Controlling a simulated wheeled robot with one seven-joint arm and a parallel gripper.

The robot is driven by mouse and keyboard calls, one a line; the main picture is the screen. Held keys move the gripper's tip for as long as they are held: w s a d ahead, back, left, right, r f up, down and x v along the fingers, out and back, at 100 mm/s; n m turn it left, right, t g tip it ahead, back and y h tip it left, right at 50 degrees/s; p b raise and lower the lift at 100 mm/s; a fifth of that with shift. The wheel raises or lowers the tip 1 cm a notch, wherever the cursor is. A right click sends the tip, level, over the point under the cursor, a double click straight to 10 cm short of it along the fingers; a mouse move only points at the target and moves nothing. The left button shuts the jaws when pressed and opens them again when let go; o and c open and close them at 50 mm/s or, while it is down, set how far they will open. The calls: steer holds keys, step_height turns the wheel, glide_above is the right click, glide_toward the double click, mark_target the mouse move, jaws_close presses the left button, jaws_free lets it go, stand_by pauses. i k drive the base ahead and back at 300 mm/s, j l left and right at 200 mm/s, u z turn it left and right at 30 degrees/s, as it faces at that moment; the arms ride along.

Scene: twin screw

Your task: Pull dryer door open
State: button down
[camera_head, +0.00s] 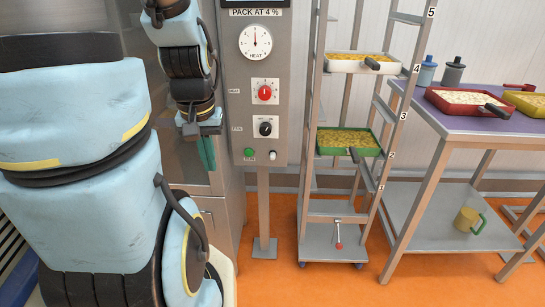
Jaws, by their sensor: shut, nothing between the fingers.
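The dryer looks like the grey metal cabinet (230,195) left of the control panel, and my arm covers much of its front. I cannot clearly make out the door's edges or how far it stands open. My gripper (207,165) hangs pointing down in front of the cabinet, its green fingers shut and empty. Whether it touches the metal I cannot tell. The control panel (262,90) has a heat dial, a red knob, a black knob and green and white buttons.
A wheeled rack (336,207) right of the panel holds a white tray (361,64) and a green tray (348,142). Orange floor (300,285) is clear in front.

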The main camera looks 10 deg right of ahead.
mark_target(196, 183)
steer(key=j+z, duration=0.15)
steer(key=j, duration=0.25)
steer(key=k+j+z, duration=0.15)
steer(key=j, duration=0.25)
steer(key=k+j+z, duration=0.15)
steer(key=j, duration=0.25)
steer(key=j+z, duration=0.1)
steer(key=j, duration=0.3)
steer(key=k+j+z, duration=0.15)
steer(key=j, duration=0.2)
steer(key=k+j+z, duration=0.15)
steer(key=j, duration=0.2)
steer(key=i+j+z, duration=0.25)
steer(key=i+j, duration=0.25)
steer(key=j, duration=0.2)
steer(key=i+j+z, duration=0.15)
steer(key=j, duration=0.25)
steer(key=i+j+z, duration=0.1)
steer(key=i+j, duration=0.15)
steer(key=j, duration=0.2)
